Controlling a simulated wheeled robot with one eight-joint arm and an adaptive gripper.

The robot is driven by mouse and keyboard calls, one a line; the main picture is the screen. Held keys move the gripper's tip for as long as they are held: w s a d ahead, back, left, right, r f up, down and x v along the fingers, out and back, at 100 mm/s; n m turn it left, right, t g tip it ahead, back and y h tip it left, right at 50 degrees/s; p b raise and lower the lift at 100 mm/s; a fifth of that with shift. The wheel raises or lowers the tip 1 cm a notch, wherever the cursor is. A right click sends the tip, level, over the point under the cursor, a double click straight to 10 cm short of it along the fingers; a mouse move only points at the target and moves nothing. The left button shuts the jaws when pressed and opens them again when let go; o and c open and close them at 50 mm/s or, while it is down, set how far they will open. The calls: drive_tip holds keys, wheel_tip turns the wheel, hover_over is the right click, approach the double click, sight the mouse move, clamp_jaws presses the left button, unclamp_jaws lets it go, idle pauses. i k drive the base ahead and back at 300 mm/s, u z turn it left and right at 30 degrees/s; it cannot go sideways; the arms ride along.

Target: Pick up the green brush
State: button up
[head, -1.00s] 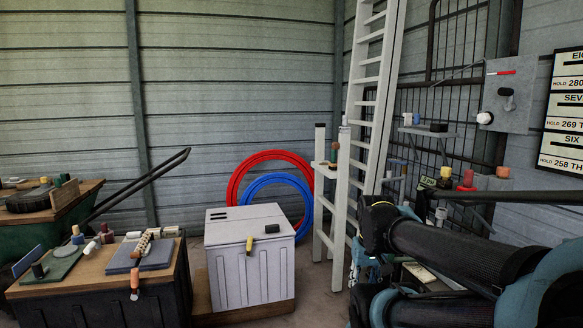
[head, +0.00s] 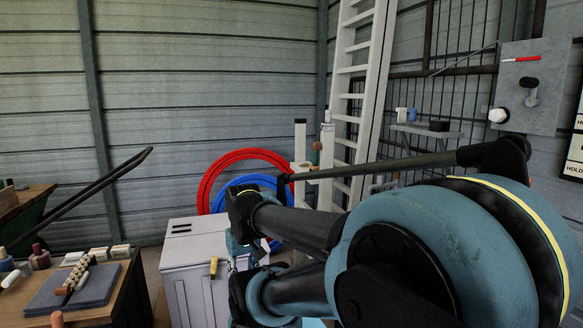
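I cannot pick out the green brush with certainty. My arm fills the lower right and middle of the head view. No open or shut fingers of my gripper can be made out; the arm's far end is hidden behind its own links.
A white chest (head: 183,268) with a yellow-handled tool (head: 213,267) stands left of my arm. A bench at lower left bears a grey pad (head: 50,296) and small items. Red (head: 208,184) and blue hoops, a white ladder (head: 370,105) and a wall shelf (head: 440,133) are behind.

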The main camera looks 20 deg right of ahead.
sight(315, 166)
drive_tip(key=z, duration=0.15)
drive_tip(key=i, duration=1.3)
drive_tip(key=z, duration=0.3)
